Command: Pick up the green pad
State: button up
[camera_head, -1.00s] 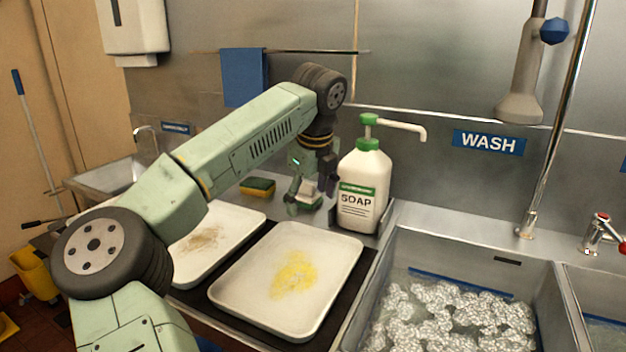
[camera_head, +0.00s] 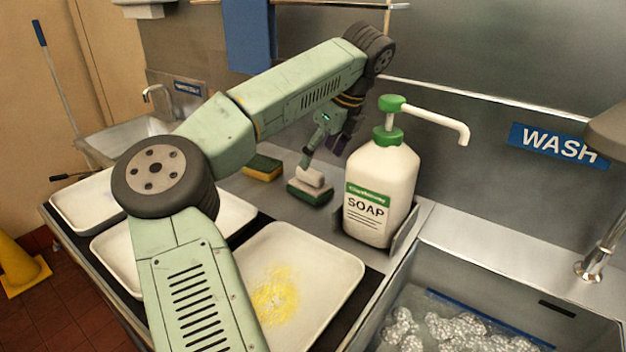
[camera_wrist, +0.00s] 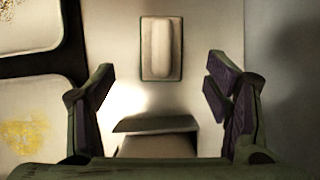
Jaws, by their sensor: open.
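The green pad (camera_head: 318,197) is a small dark green block with a white handle on top, lying flat on the steel counter left of the soap bottle (camera_head: 380,190). In the wrist view the pad (camera_wrist: 146,72) is a thin dark-edged rectangle under its pale handle (camera_wrist: 162,45), upper centre. My gripper (camera_head: 326,150) hangs just above and behind the pad in the head view. In the wrist view my gripper (camera_wrist: 160,82) is open and empty, fingers wide apart, with the pad ahead of the gap, not between the fingers.
A yellow-and-green sponge (camera_head: 262,167) lies left of the pad. Dirty trays, one with a yellow stain (camera_head: 325,262), lie in front. The soap stands in a holder at the right. A sink (camera_head: 560,308) lies further right.

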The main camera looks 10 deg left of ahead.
aim_at(311, 170)
jog(key=shift+x, duration=1)
jog(key=shift+w+a+f+p, duration=0.2)
jog(key=shift+a+f+p, duration=0.25)
jog(key=shift+p, duration=0.3)
jog(key=p+x, duration=0.2)
jog(key=x, duration=0.2)
jog(key=shift+w+a+f, duration=0.1)
jog(key=shift+w+f, duration=0.05)
jog(key=shift+w, duration=0.05)
jog(key=shift+c, duration=0.2)
jog(key=c, duration=1.5)
jog(key=shift+c, duration=0.2)
